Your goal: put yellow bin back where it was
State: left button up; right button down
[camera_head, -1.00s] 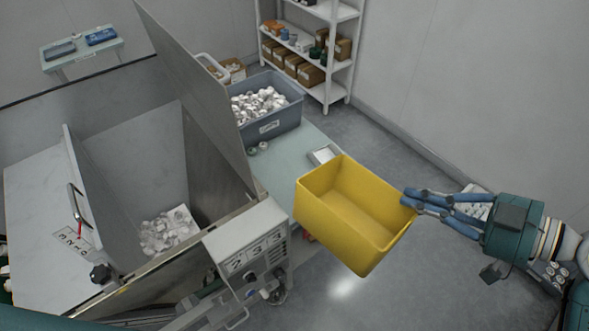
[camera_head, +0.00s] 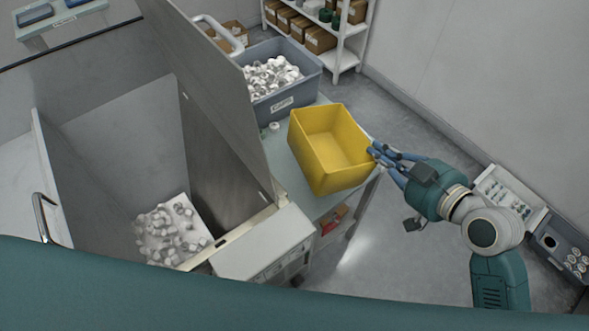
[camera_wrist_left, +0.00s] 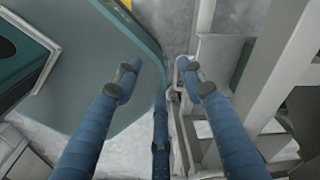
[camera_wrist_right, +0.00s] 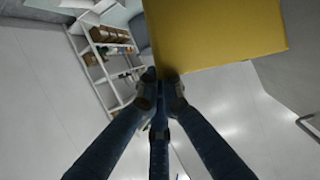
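The yellow bin (camera_head: 322,152) is empty and upright, at or just above the right part of the light table (camera_head: 283,160); I cannot tell whether it touches the top. My right gripper (camera_head: 374,152) is shut on the bin's right-hand rim. In the right wrist view the yellow wall (camera_wrist_right: 215,35) fills the top, and the fingertips (camera_wrist_right: 160,82) close together on its lower edge. My left gripper (camera_wrist_left: 156,72) shows only in the left wrist view, its fingers apart with nothing between them.
A grey bin (camera_head: 284,98) full of white caps stands behind the yellow bin on the table. To the left is an open metal hopper (camera_head: 120,110) with white caps inside and a raised lid (camera_head: 205,80). Shelves (camera_head: 340,50) with boxes stand at the back.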

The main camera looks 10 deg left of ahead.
jog(key=shift+m+t+h, duration=0.4)
jog(key=shift+m+h, duration=0.1)
jog(key=shift+h, duration=0.1)
jog(key=w+a, duration=0.1)
jog(key=a, duration=0.1)
jog(key=w+a, duration=0.2)
jog(key=shift+w+a+r, duration=0.15)
jog(key=shift+a, duration=0.15)
notch_tip(320, 180, up, 4)
jog(key=h, duration=0.1)
send_over(329, 149)
jog(key=s, duration=0.2)
notch_tip(329, 149, down, 20)
jog(key=n+b, duration=0.1)
jog(key=b, duration=0.4)
jog(key=shift+w+d+n+t+b, duration=0.15)
jog(key=shift+w+n+t+b, duration=0.15)
jog(key=shift+b, duration=0.1)
